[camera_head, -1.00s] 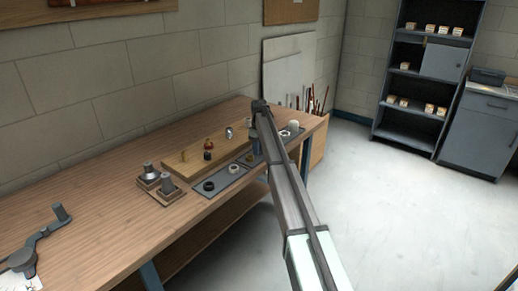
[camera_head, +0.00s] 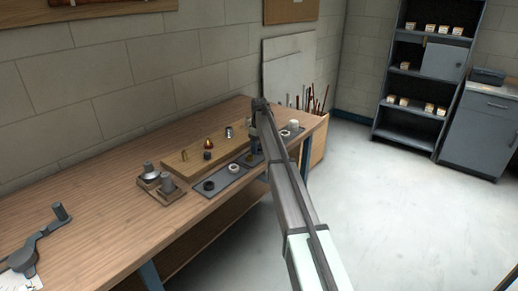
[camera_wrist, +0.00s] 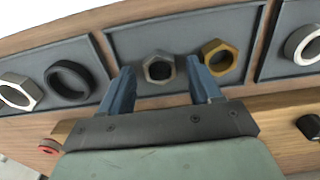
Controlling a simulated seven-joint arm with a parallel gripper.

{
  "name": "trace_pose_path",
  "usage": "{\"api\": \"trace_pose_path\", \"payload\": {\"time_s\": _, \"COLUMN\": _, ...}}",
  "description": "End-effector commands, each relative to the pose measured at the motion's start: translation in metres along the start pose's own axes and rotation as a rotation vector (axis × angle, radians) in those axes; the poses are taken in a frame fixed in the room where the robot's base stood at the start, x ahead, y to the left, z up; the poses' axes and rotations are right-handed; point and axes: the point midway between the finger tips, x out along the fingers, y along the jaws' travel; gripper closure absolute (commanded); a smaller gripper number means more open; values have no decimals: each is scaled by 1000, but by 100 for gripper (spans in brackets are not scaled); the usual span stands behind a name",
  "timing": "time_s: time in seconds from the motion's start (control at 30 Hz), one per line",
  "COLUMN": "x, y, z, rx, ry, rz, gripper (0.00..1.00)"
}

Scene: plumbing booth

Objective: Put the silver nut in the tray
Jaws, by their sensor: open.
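The silver nut (camera_wrist: 158,68) is a grey hexagonal nut lying flat in the middle dark grey tray (camera_wrist: 140,33), seen in the wrist view. My gripper (camera_wrist: 164,75) is open, with one blue finger on each side of the nut. I cannot tell whether either finger touches it. A brass nut (camera_wrist: 218,58) lies in the same tray, close beside the right finger. In the head view, my arm hides the silver nut and most of the middle tray.
The tray on the wrist view's left holds a pale nut (camera_wrist: 18,90) and a black ring (camera_wrist: 70,80). The other side tray holds a pale ring (camera_wrist: 303,45). A wooden board (camera_head: 180,165) with several small fittings stands behind the trays. The workbench (camera_head: 90,220) is clear at left centre.

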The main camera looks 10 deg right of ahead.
Motion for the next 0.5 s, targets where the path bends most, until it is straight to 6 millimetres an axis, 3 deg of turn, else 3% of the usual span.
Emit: {"api": "trace_pose_path", "payload": {"time_s": 0.5, "x": -88, "y": 1, "z": -1, "rx": 0, "ry": 1, "rz": 1, "gripper": 37}}
